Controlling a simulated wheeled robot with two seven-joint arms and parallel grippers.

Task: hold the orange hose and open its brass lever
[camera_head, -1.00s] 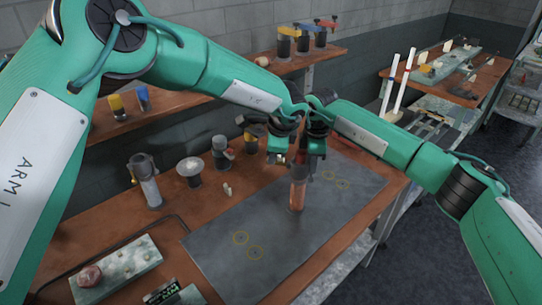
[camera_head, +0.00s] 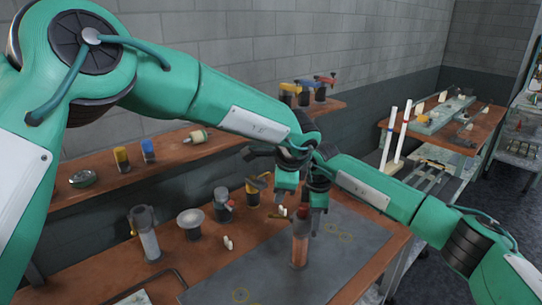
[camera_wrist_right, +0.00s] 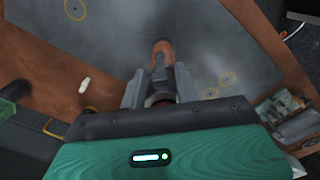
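The orange hose (camera_head: 300,250) stands upright on the grey mat (camera_head: 262,268), a copper-orange tube below my right gripper. My right gripper (camera_head: 312,212) is at its top end. In the right wrist view the hose (camera_wrist_right: 163,50) runs between the two fingers of the right gripper (camera_wrist_right: 158,82), which lie close along its sides. My left gripper (camera_head: 285,203) is just left of the right one, above the mat and apart from the hose. Its fingertips are small and dark, so its opening is unclear. I cannot make out the brass lever for sure; the grippers cover the hose's top.
Several fittings stand left of the mat, among them a grey cylinder (camera_head: 147,235), a round-topped stand (camera_head: 190,222) and a dark bottle (camera_head: 222,204). A small white piece (camera_head: 228,242) lies near the mat. Shelves stand behind. The mat's front is clear.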

